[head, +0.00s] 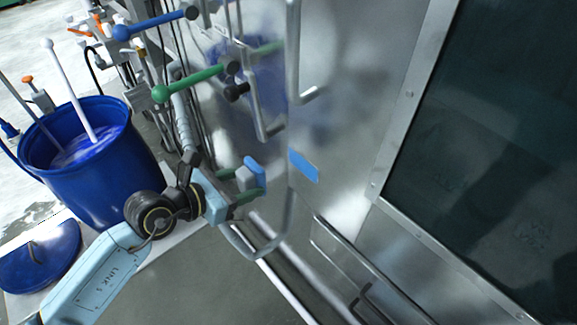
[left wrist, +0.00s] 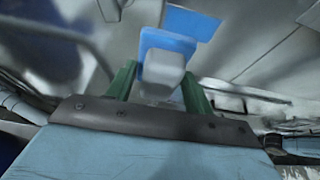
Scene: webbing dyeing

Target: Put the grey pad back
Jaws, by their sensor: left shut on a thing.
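The grey pad (head: 243,177) is a small grey block with a blue plate on its far side. My left gripper (head: 247,183) is shut on it, with one green finger on each side. The pad is held in front of the metal wall, left of a blue rectangular patch (head: 303,165) on that wall. In the left wrist view the pad (left wrist: 164,67) sits between the green fingers (left wrist: 160,82), and the patch (left wrist: 192,22) shows just beyond the blue plate. A gap to the wall seems to remain, but its depth is hard to tell. My right gripper is out of view.
A metal panel with a dark window (head: 490,150) fills the right. Bent metal bars (head: 294,60) and pipes with a green-handled lever (head: 190,82) and a blue-handled lever (head: 155,24) are above. A blue barrel (head: 85,175) with white rods stands left, its blue lid (head: 40,258) nearby.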

